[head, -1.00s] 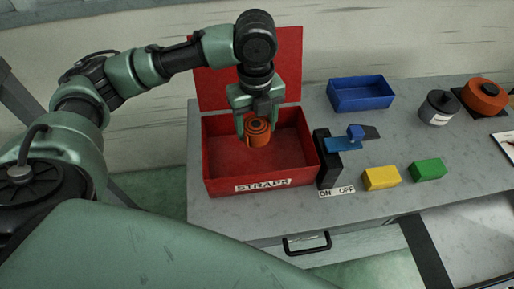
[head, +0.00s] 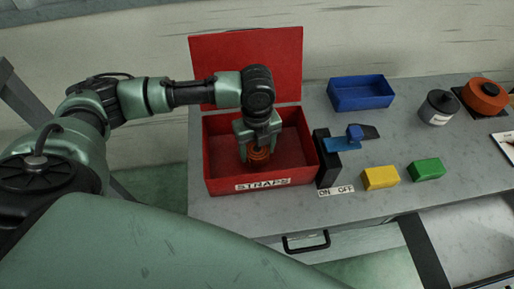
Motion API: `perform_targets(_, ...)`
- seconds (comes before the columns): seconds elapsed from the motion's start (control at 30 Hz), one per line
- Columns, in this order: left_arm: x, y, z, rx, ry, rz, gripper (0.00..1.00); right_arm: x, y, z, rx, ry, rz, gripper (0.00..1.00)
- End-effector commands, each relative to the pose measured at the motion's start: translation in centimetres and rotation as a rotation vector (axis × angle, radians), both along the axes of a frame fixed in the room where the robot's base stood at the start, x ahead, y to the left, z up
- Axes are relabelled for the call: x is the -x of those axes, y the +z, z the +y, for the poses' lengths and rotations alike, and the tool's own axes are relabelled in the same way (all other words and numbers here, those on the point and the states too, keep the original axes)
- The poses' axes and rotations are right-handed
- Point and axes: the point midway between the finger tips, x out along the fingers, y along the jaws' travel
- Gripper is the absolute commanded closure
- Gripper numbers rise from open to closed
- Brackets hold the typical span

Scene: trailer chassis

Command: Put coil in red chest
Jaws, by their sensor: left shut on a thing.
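The red chest (head: 222,187) stands open on the grey bench, its lid raised at the back and a "STRAPS" label on its front. My left gripper (head: 259,152) reaches down inside the chest and is shut on the orange coil (head: 259,156). The coil is low in the chest near the front wall, partly hidden by the fingers. I cannot tell whether it touches the chest floor. My right gripper is not in view.
Right of the chest are a black switch block with a blue lever (head: 343,144), a yellow block (head: 380,178), a green block (head: 428,169) and a blue tray (head: 361,94). A dark canister (head: 439,107) and an orange round object (head: 485,95) stand further right.

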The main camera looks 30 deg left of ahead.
Motion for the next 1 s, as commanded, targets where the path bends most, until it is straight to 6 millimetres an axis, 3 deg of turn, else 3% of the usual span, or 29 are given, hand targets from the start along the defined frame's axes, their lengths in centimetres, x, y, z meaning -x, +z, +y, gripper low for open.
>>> perform_targets(0.07, 0.0, -0.1, 0.0, 0.001, 0.000, -0.001, 0.89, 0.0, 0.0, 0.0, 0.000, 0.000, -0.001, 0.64)
perform_targets(0.1, 0.0, -0.2, 0.0, 0.001, 0.000, 0.001, 0.34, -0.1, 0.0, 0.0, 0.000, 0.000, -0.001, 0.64)
perform_targets(0.17, 0.0, -0.2, 0.0, 0.000, 0.000, 0.000, 0.17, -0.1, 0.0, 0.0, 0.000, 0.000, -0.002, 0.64)
perform_targets(0.57, -0.1, 0.3, 0.0, 0.001, 0.001, -0.002, 0.17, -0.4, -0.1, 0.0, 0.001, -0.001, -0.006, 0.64)
perform_targets(0.67, -0.2, 1.5, 0.0, 0.002, 0.001, -0.004, 0.17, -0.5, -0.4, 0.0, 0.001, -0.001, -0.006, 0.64)
perform_targets(1.0, -0.2, 8.7, -0.1, 0.003, 0.000, -0.005, 0.17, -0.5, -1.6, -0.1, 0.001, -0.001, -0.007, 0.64)
